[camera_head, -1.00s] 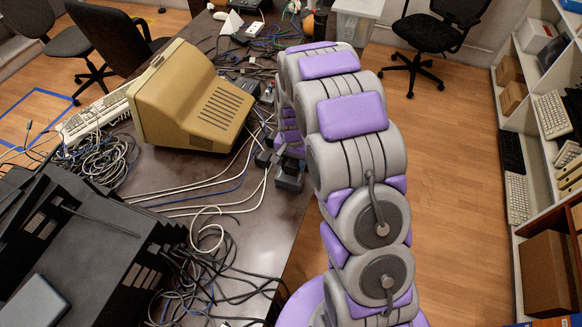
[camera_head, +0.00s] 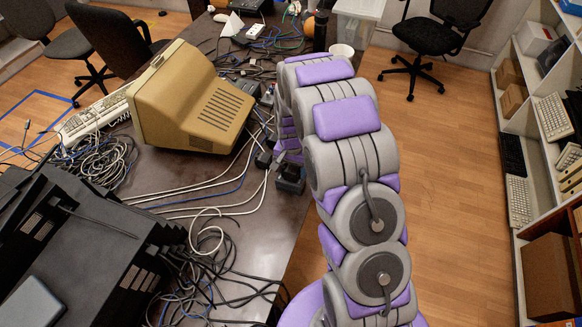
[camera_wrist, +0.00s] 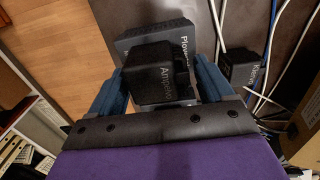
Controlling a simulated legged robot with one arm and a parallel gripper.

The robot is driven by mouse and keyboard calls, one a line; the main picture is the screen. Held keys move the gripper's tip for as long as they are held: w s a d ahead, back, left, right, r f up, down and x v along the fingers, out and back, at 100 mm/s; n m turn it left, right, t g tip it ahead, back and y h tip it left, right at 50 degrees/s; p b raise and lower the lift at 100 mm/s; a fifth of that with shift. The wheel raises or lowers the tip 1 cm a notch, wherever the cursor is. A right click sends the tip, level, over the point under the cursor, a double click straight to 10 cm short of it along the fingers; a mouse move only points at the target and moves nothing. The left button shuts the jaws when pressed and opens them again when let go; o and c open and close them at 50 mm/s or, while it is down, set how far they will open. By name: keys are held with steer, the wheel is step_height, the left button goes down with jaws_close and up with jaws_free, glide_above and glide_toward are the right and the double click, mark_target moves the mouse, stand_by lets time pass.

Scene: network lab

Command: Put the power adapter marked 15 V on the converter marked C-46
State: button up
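In the wrist view a black block (camera_wrist: 148,84), its visible lettering starting "Ampe", lies between the two blue-grey fingers of my gripper (camera_wrist: 158,68). A wider grey block (camera_wrist: 158,35) with lettering starting "Plo" is just beyond it, partly covered by the black block. The left finger is close against the black block; finger contact on the right is unclear. In the head view a dark boxy device (camera_head: 290,179) stands by the table's right edge; my arm hides most of the gripper. No 15 V or C-46 marking is legible.
Another black adapter (camera_wrist: 241,68) with lettering starting "Ke" lies to the right in the wrist view, among white cables. A beige monitor (camera_head: 195,100), tangled cables (camera_head: 100,160) and black equipment (camera_head: 75,245) crowd the table. Open floor (camera_head: 440,160) lies right of the table.

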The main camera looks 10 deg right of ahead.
steer(key=shift+o, duration=0.6)
steer(key=shift+r, duration=0.1)
step_height(320, 180, up, 11)
steer(key=p, duration=0.3)
steer(key=shift+w, duration=0.1)
steer(key=s+r+n, duration=0.3)
steer(key=s+r, duration=1)
steer(key=s, duration=0.3)
steer(key=s+r+n, duration=0.1)
steer(key=s+r, duration=0.1)
steer(key=s, duration=0.8)
steer(key=s+r+n+g, duration=0.1)
steer(key=s+r+n, duration=0.1)
steer(key=s, duration=0.9)
steer(key=shift+s+r+n+g, duration=0.2)
steer(key=shift+r+n+g, duration=0.05)
steer(key=shift+n+g, duration=0.05)
